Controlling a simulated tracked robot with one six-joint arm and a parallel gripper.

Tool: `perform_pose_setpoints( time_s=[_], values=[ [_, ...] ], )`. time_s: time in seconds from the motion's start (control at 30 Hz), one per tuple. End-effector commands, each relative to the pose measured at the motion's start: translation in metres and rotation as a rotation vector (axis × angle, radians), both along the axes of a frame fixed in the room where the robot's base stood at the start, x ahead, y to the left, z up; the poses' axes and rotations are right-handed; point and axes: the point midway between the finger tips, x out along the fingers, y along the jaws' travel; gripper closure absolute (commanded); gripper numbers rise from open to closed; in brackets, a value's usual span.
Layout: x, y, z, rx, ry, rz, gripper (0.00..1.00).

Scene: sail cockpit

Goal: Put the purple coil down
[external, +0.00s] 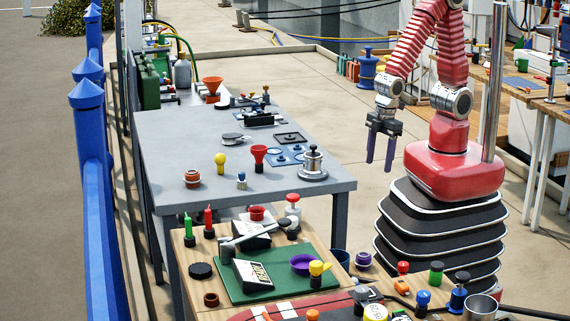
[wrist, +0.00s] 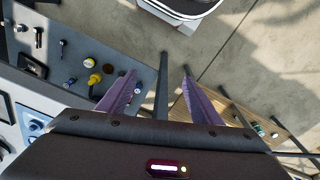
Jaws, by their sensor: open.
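My gripper (external: 380,164) hangs fingers down in the external view, to the right of the grey table and above the floor. Its two purple-tinted fingers are apart, with nothing held between them. The wrist view also shows the gripper (wrist: 159,74) open and empty. A purple ring-shaped thing (external: 304,264), which looks like the coil, lies on the green mat (external: 258,286) of the front wooden table. A smaller purple round piece (external: 363,260) sits to its right, near a dark blue cup. I cannot tell for sure which is the coil. My gripper is well away from both.
A black lever tool (external: 252,237) stands on the front table. Blue posts (external: 88,120) line the left. Open floor lies right of the grey table.

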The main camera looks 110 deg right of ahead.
Motion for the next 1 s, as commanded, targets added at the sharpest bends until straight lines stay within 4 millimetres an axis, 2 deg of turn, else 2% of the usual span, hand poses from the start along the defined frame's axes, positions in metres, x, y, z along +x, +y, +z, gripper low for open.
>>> perform_pose_setpoints(
  time_s=[0.1, 0.6, 1.0],
  values=[
    [0.005, 0.010, -0.026, -0.001, 0.000, 0.038, 0.41],
    [0.025, 0.059, -0.129, 0.047, -0.090, 0.202, 0.41],
    [0.031, 0.110, -0.200, 0.163, -0.239, 0.332, 0.41]
  ],
)
